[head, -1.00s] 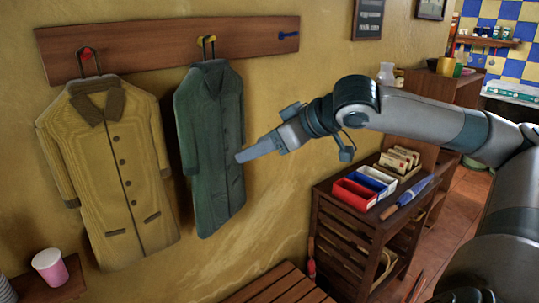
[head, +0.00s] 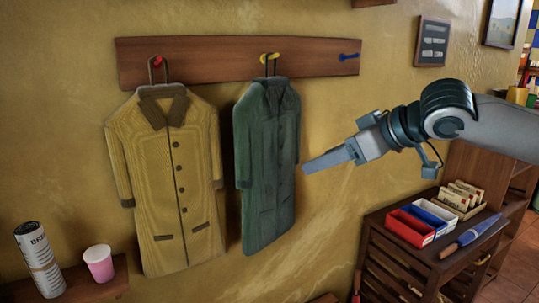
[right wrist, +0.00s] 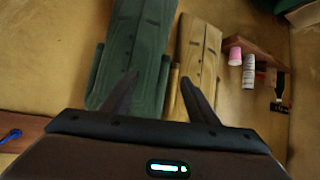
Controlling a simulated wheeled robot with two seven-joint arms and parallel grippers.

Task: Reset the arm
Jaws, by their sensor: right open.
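My right arm comes in from the right in the head view. Its gripper (head: 312,165) points left, with its tip close to the right edge of the green coat (head: 268,165); whether they touch cannot be told. In the right wrist view my right gripper (right wrist: 158,90) has its two fingers spread apart with nothing between them. The green coat hangs from the yellow hook (head: 268,56), and the tan coat (head: 170,220) hangs from the red hook (head: 158,61). My left gripper is out of view.
The blue hook (head: 349,56) on the wooden rail (head: 210,57) is empty. A pink cup (head: 99,265) and a printed can (head: 40,262) stand on a shelf at lower left. A dark wooden stand (head: 400,262) at right holds red, blue and beige boxes. Wall beneath the blue hook is bare.

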